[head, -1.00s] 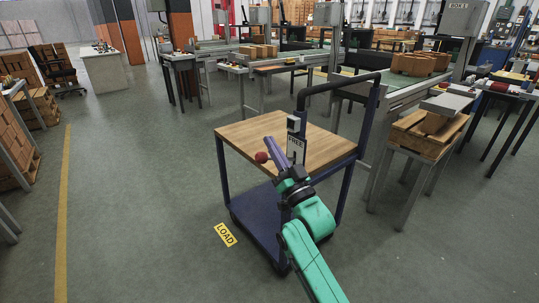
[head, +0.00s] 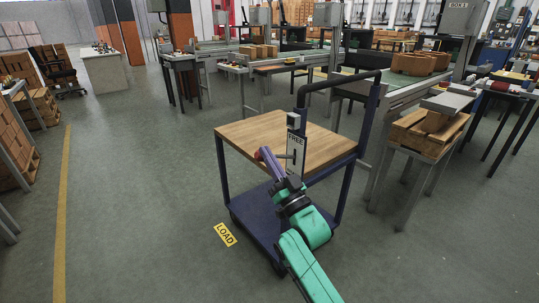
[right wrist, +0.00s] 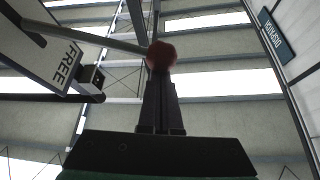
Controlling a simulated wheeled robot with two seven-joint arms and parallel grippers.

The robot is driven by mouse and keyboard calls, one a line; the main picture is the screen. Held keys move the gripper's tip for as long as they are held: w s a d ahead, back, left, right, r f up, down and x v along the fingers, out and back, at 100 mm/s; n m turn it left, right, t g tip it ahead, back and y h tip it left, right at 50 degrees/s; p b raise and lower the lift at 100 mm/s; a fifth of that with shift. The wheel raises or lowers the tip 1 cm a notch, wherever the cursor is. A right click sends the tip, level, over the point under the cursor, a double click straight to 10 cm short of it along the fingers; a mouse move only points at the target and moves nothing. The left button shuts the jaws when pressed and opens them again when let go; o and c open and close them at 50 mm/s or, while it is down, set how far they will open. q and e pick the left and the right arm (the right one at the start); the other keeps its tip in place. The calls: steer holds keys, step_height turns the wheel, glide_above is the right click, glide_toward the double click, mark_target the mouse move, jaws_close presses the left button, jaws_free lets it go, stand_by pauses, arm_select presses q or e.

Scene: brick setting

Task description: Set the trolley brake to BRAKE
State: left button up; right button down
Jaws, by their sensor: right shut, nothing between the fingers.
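The trolley (head: 245,133) has a wooden top, a dark blue frame and a black push handle. A brake plate (head: 292,158) stands upright at its near side, with FREE readable at its top; the same plate shows in the right wrist view (right wrist: 55,45). A grey lever rod (right wrist: 90,36) runs from the plate to a red ball knob (right wrist: 161,57). In the head view only a bit of the knob (head: 257,155) shows beside the fingers. My right gripper (head: 262,156) is shut and empty, its fingertips (right wrist: 158,78) close against the knob; contact is unclear. My left gripper is out of view.
A yellow LOAD sign (head: 225,235) lies on the floor left of the trolley. A pallet stand (head: 425,140) and a conveyor (head: 400,95) stand close on the right. The floor left of the trolley is open.

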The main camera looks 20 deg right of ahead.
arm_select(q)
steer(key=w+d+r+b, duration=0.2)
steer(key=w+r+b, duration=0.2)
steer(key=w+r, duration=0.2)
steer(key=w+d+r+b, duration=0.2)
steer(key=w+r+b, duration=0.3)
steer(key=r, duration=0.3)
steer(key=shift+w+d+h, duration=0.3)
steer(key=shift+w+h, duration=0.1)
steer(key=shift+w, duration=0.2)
arm_select(e)
step_height(320, 180, down, 12)
steer(key=a+n+g+y, duration=0.1)
steer(key=n+g+y, duration=0.5)
steer(key=n, duration=1)
steer(key=shift+s+r+y, duration=0.2)
steer(key=shift+y, duration=1.1)
